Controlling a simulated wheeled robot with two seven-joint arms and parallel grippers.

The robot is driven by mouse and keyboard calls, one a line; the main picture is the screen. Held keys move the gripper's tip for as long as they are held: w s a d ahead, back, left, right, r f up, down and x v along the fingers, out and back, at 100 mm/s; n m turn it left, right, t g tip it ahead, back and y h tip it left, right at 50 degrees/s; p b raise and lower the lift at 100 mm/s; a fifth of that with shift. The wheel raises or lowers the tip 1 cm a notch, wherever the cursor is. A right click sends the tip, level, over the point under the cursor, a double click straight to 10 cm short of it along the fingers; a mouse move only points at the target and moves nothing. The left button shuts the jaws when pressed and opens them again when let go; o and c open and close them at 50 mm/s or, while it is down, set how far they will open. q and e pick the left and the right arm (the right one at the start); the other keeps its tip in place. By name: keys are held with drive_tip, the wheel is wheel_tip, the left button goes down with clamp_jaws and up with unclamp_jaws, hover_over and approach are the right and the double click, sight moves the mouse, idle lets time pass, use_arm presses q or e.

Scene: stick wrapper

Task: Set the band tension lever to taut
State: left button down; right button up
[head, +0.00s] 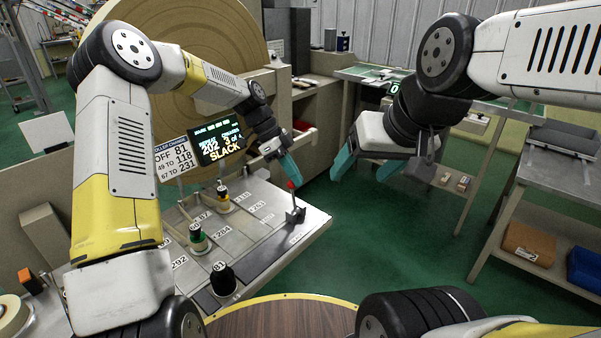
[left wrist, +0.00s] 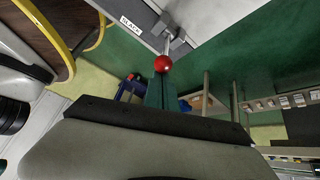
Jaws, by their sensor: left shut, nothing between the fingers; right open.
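The band tension lever (head: 292,198) stands at the right end of the grey bench panel, a thin rod on a dark base with a red ball knob. The red knob (left wrist: 162,64) also shows in the left wrist view, just past the fingertips. My left gripper (head: 295,174) is shut and empty, its teal fingertips beside or just above the knob; I cannot tell whether they touch it. In the left wrist view the shut fingers (left wrist: 160,92) point at the knob. A small label (left wrist: 131,26) near the lever base seems to read SLACK. My right gripper (head: 375,168) is open and empty, right of the bench.
Several spools stand on the panel (head: 255,240), including a black one (head: 222,279) and a green one (head: 197,238). A round wooden top (head: 280,318) is in front. Green floor is clear right of the bench.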

use_arm(q)
drive_tip(key=shift+w+a+f+g+h, duration=0.3)
drive_tip(key=shift+w+a+g+h, duration=0.15)
drive_tip(key=shift+w+a, duration=0.2)
drive_tip(key=shift+w+a+f+g+h, duration=0.25)
drive_tip(key=shift+w+a+g+h, duration=0.15)
drive_tip(key=shift+w+a+h, duration=0.15)
drive_tip(key=shift+w+a+f+g+h, duration=0.3)
drive_tip(key=shift+w+a+g+h, duration=0.15)
drive_tip(key=shift+w+a, duration=0.25)
drive_tip(key=shift+a+f, duration=0.1)
drive_tip(key=shift+a, duration=0.05)
drive_tip(key=v, duration=0.7)
drive_tip(key=shift+r, duration=0.4)
drive_tip(key=shift+w+r, duration=0.1)
drive_tip(key=shift+r, duration=0.05)
